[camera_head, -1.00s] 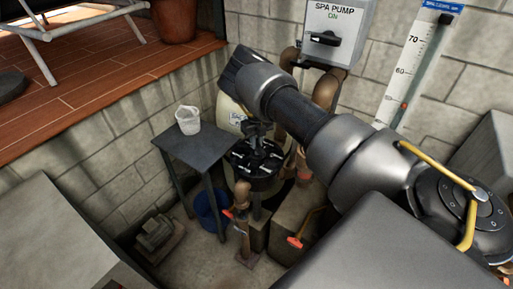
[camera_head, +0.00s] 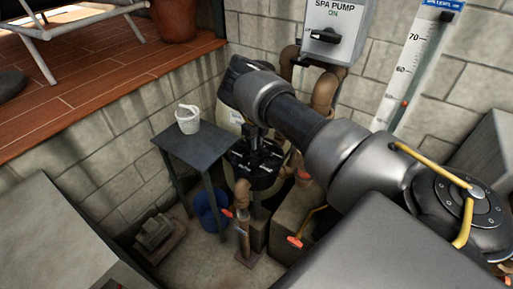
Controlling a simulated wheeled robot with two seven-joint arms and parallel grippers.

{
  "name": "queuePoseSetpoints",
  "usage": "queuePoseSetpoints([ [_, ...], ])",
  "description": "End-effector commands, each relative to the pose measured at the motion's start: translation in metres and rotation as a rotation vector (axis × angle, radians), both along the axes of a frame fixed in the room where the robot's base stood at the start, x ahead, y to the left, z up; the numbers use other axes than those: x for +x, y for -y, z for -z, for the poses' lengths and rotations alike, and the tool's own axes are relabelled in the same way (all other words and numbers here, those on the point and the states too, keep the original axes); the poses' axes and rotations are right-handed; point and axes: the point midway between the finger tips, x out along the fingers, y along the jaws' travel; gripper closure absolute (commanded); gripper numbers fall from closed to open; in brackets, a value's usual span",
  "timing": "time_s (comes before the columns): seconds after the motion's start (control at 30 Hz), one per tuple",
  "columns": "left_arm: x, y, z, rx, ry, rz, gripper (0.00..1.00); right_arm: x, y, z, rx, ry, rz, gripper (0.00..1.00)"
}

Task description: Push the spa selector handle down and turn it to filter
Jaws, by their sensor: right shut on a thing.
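The spa selector valve (camera_head: 252,176) is a round black head on top of the pale spa filter tank (camera_head: 229,104), standing in the pit beyond a small table. My right arm comes in from the right and crosses in front of the tank. My right gripper (camera_head: 257,146) points down over the valve head and is shut on the selector handle. The handle is dark against dark and mostly hidden by the gripper, so its exact angle and the label it points to cannot be read. My left gripper is not in view.
A dark small table (camera_head: 205,147) with a white pail (camera_head: 188,120) stands left of the valve. A blue bucket (camera_head: 210,209) sits below it. Pipes with orange-handled valves (camera_head: 295,242) stand in front. The spa pump switch box (camera_head: 334,32) is on the back wall.

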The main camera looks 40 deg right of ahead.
Motion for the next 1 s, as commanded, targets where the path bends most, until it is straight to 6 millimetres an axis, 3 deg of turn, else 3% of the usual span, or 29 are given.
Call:
queuePoseSetpoints([
  [0.2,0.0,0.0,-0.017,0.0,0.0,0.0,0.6,-0.003,-0.001,-0.001,0.002,-0.009,-0.509,1.0],
  [0.3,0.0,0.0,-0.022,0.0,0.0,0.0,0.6,-0.003,-0.001,0.0,0.003,-0.009,-0.659,1.0],
  [0.67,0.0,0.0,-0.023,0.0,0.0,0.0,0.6,-0.002,-0.001,0.002,0.005,-0.006,-0.754,1.0],
  [0.7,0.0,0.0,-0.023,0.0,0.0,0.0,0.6,-0.002,-0.001,0.002,0.004,-0.006,-0.753,0.79],
  [0.8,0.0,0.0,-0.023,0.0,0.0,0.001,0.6,-0.002,-0.001,0.002,0.003,-0.005,-0.752,0.66],
  [0.87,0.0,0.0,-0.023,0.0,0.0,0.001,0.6,-0.002,-0.001,0.001,0.002,-0.004,-0.752,0.58],
  [1.0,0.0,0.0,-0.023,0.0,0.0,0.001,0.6,-0.001,-0.001,0.001,0.001,-0.004,-0.751,0.56],
])
